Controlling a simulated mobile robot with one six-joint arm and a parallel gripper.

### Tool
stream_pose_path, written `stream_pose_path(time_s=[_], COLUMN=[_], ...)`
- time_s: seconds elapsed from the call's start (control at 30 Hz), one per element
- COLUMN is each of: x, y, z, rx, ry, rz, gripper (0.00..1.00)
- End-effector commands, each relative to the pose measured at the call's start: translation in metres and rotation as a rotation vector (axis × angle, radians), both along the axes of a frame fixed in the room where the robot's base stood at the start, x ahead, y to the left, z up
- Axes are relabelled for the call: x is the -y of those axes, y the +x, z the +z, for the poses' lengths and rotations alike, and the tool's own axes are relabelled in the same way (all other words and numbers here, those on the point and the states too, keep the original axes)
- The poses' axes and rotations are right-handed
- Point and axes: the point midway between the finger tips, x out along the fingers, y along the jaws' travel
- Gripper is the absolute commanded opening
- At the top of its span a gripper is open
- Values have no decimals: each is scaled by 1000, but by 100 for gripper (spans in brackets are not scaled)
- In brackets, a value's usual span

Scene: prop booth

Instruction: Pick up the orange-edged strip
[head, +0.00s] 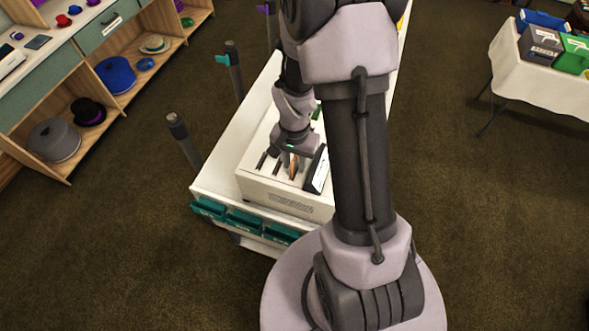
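A thin strip with an orange edge (293,170) stands on the top of a white box (262,186), directly below my gripper. My gripper (288,165) points down over the box top. The fingers are small and dark here, so I cannot tell whether they touch the strip or how wide apart they are. My wrist hides the strip's upper part. Dark narrow pieces or slots (262,160) lie to the left of the strip. A dark upright panel with a white face (317,170) stands close to its right.
The box sits on a white cart (212,183) with teal bins (245,220) along its front. Dark posts (184,140) rise at its left side. A wooden shelf (110,60) with hats stands at the left. A cloth-covered table (545,95) with boxes stands at the right. Brown carpet lies between.

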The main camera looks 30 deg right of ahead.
Motion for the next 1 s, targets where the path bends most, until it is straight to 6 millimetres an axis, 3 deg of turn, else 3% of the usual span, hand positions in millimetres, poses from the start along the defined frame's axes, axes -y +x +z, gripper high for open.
stream_pose_path(time_s=[0.07,0.2,0.57,0.8,1.0], x=[0,0,0,0,0], y=[0,0,0,1,1], z=[0,0,4,64,98], rx=[0,0,0,5,1], ry=[0,0,0,-1,0], rz=[0,0,0,0,1], gripper=[25,0,0,0,0])
